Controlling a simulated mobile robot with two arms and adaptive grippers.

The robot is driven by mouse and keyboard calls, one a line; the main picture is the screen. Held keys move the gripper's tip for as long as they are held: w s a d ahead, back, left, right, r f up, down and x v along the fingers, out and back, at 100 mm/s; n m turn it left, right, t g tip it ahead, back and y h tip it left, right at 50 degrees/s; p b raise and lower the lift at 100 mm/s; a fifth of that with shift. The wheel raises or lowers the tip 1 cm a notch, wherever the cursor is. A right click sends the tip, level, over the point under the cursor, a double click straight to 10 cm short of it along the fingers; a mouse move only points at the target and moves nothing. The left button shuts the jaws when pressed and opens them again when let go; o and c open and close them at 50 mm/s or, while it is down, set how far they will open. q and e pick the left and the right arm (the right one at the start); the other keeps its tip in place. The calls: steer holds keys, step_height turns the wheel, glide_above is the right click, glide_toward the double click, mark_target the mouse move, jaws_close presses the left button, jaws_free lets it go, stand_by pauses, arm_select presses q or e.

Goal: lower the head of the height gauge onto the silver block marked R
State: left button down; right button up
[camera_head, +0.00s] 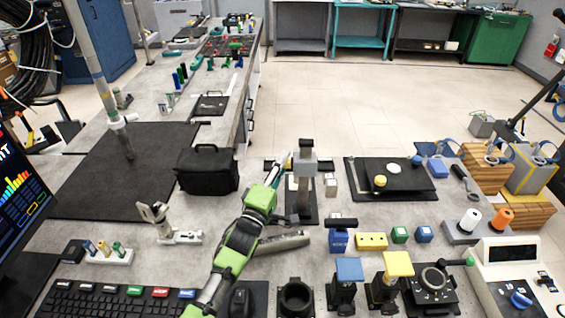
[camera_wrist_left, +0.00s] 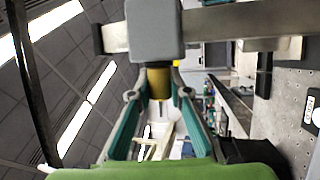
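The height gauge (camera_head: 303,190) stands upright on a dark base in the middle of the bench. Its grey head (camera_head: 305,167) is high on the column; the head also shows large in the left wrist view (camera_wrist_left: 155,28). A brass-coloured knob (camera_wrist_left: 159,83) sticks out from the head. My left gripper (camera_head: 284,164) is at the head's left side, with its teal fingers (camera_wrist_left: 159,92) closed around the knob. A small silver block (camera_head: 330,187) stands just right of the column, below the head's level; I cannot read its mark. My right gripper is not in view.
A black case (camera_head: 207,169) stands left of the gauge. A black plate (camera_head: 391,181) with a yellow piece lies to the right. Blue (camera_head: 348,271) and yellow (camera_head: 397,264) topped fixtures and a black ring (camera_head: 295,298) stand in front. A grey bar (camera_head: 283,243) lies by my left arm.

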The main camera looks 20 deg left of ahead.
arm_select(q)
step_height(320, 180, down, 8)
steer(key=b, duration=0.5)
steer(key=shift+r+b, duration=0.2)
steer(key=shift+b, duration=0.15)
steer(key=c, duration=1.9)
jaws_free()
steer(key=r+v, duration=0.1)
steer(key=v, duration=0.3)
steer(key=r+v, duration=0.1)
steer(key=v, duration=0.8)
steer(key=shift+s+r, duration=0.3)
steer(key=shift+r, duration=0.1)
